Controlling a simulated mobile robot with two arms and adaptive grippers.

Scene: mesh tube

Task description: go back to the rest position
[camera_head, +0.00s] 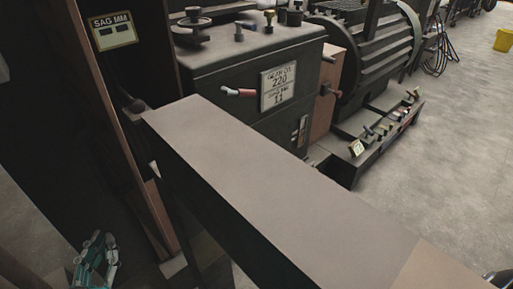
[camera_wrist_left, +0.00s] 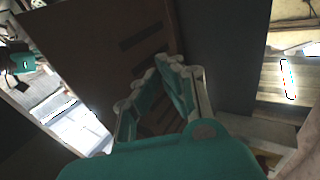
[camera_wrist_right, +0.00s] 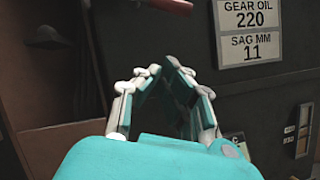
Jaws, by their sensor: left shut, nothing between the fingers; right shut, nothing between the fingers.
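My left gripper (camera_head: 95,255) is teal and grey and shows at the lower left of the head view, low beside a dark upright panel and a brown post. In the left wrist view its fingers (camera_wrist_left: 172,62) are together, with nothing between them, in front of a brown slatted surface. My right gripper (camera_wrist_right: 158,70) shows in the right wrist view, shut and empty, facing the dark machine housing. I cannot make it out in the head view. No object is held by either gripper.
A long flat grey-brown beam or bench top (camera_head: 270,190) crosses the head view. Behind it stand a dark machine housing (camera_head: 235,65) with a white label plate (camera_head: 278,87) and a large ribbed motor (camera_head: 375,45). Open concrete floor (camera_head: 455,130) lies at right, with a yellow bucket (camera_head: 503,40).

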